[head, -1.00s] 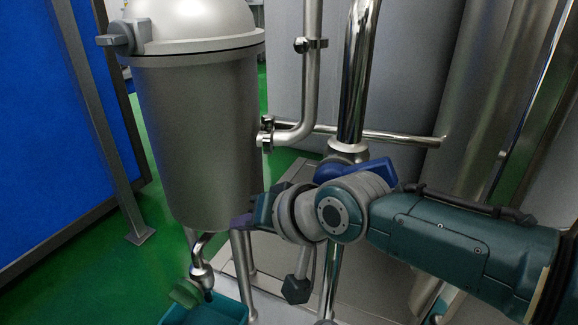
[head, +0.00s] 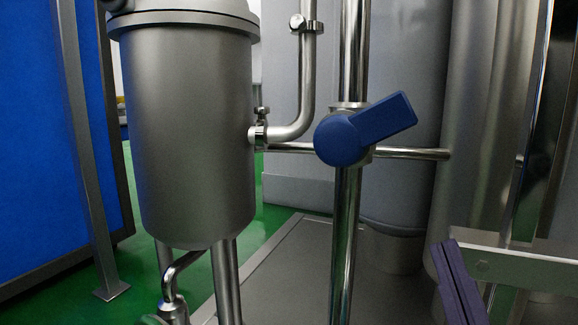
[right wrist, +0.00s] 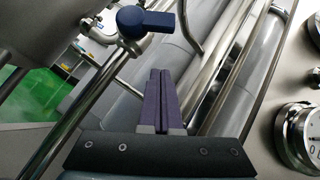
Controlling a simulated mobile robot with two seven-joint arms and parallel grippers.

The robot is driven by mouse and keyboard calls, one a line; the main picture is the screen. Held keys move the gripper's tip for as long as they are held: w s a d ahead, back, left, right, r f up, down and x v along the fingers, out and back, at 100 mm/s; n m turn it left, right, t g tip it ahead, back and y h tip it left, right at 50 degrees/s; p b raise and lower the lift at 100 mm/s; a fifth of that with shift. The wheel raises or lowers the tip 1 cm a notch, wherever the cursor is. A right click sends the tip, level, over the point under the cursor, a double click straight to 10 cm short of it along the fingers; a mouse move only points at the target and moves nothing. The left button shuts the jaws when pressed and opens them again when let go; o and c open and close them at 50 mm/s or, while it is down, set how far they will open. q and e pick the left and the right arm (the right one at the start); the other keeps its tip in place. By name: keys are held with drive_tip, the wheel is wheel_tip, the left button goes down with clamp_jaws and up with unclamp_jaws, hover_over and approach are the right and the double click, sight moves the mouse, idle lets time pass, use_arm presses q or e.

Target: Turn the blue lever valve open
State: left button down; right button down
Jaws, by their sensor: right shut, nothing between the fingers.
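The blue lever valve (head: 365,130) sits on a vertical steel pipe in the middle of the head view. Its round hub is at the pipe and its flat handle points right and slightly up. It also shows near the top of the right wrist view (right wrist: 146,21). My right gripper (head: 458,275) is at the lower right of the head view, below and to the right of the valve and apart from it. Its purple fingers are together and empty, as the right wrist view (right wrist: 157,92) shows. My left gripper is in neither view.
A grey steel vessel (head: 190,130) stands left of the valve, with a side pipe (head: 296,125) close by. A horizontal pipe (head: 415,153) runs behind the valve. Large steel cylinders stand at the right. Gauges (right wrist: 298,135) show at the right wrist view's right edge.

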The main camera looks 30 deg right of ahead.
sight(361, 130)
drive_tip(key=w+d+r, duration=0.1)
drive_tip(key=w+r, duration=0.6)
drive_tip(key=r, duration=0.1)
drive_tip(key=shift+w+d+r, duration=0.1)
drive_tip(key=shift+r, duration=0.1)
